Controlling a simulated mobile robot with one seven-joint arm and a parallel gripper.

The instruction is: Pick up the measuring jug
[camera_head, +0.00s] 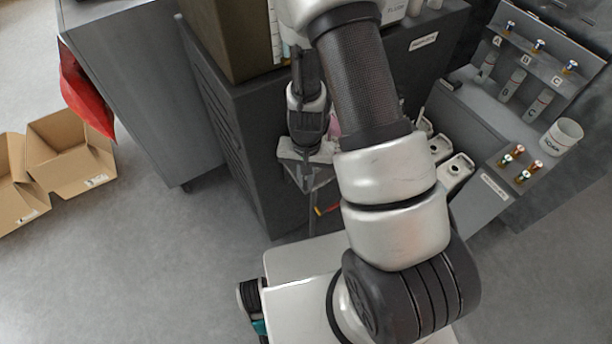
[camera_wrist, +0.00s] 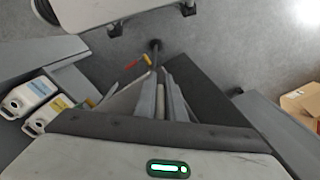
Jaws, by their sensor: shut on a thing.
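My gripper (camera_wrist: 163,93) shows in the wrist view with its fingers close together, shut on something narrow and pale. What it holds is mostly hidden between the fingers, and I cannot make out the full shape of the measuring jug. In the head view my gripper (camera_head: 308,172) hangs beside the dark cabinet, partly behind my forearm. A small pinkish patch shows behind my arm there, too covered to identify.
A white tub (camera_head: 562,137) stands on the grey bench at right, near labelled tubes and small vials (camera_head: 520,160). White bottles (camera_head: 455,170) stand left of them, also in the wrist view (camera_wrist: 30,95). The dark cabinet (camera_head: 245,130) is close. Open cardboard boxes (camera_head: 68,150) lie at left; floor between is clear.

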